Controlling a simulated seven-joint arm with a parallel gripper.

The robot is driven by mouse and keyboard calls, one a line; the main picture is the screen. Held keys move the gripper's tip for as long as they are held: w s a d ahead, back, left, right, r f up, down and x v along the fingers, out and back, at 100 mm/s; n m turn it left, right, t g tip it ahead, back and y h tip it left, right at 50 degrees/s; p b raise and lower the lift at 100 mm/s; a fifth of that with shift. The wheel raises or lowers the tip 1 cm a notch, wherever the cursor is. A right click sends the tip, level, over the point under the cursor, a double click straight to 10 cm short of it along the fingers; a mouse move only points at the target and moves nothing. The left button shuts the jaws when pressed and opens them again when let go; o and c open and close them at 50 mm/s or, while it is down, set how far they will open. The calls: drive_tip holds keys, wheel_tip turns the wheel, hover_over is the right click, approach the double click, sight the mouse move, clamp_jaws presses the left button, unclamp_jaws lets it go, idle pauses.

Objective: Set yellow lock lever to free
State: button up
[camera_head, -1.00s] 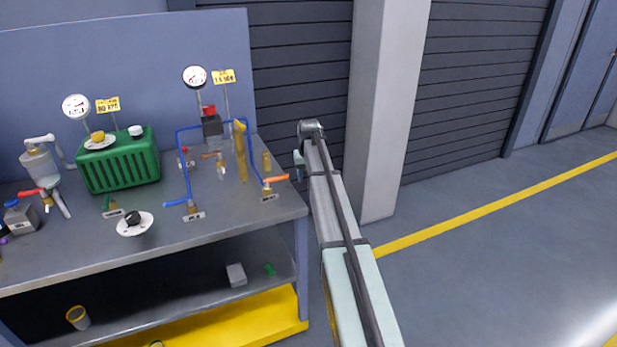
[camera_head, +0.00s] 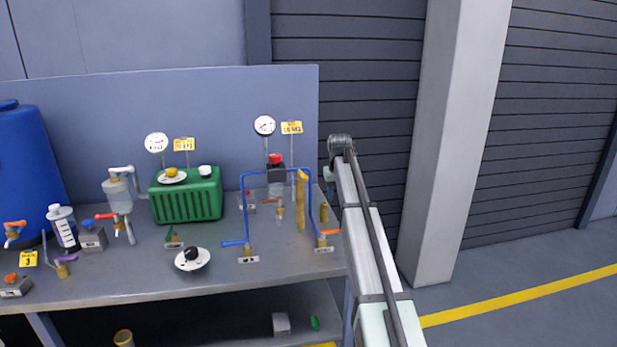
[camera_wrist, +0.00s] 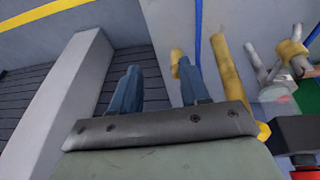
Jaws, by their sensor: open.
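A tall yellow upright bar (camera_head: 301,203) stands near the right end of the bench, beside the blue pipe loop. It looks like the lock lever, but I cannot tell for sure. It also shows in the wrist view (camera_wrist: 231,82), right of my fingers. My gripper (camera_wrist: 160,88) is open, with its two blue-grey fingers apart and nothing clearly held between them. A small yellow end (camera_wrist: 176,62) shows by the right finger; I cannot tell whether they touch. In the head view my gripper is small and partly hidden by my arm, right of the bar.
The blue pipe loop (camera_head: 276,171) has a blue-handled valve (camera_head: 236,243) and an orange-handled valve (camera_head: 329,233) at its feet. A green tank (camera_head: 188,200), a gauge (camera_head: 264,125) and a black knob on a white dial (camera_head: 192,258) stand nearby. A pale pillar (camera_head: 447,140) rises right of my arm.

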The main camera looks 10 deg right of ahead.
sight(303, 174)
drive_tip(key=w+a+r+n+t, duration=0.1)
drive_tip(key=a+r, duration=0.5)
drive_tip(key=r, duration=0.3)
drive_tip(key=w+a+r+n, duration=0.1)
drive_tip(key=a+r, duration=0.6)
drive_tip(key=r, duration=0.2)
drive_tip(key=x, duration=1.3)
drive_tip(key=shift+w+d, duration=0.1)
drive_tip(key=shift+d, duration=0.25)
drive_tip(key=shift+c, duration=0.2)
clamp_jaws()
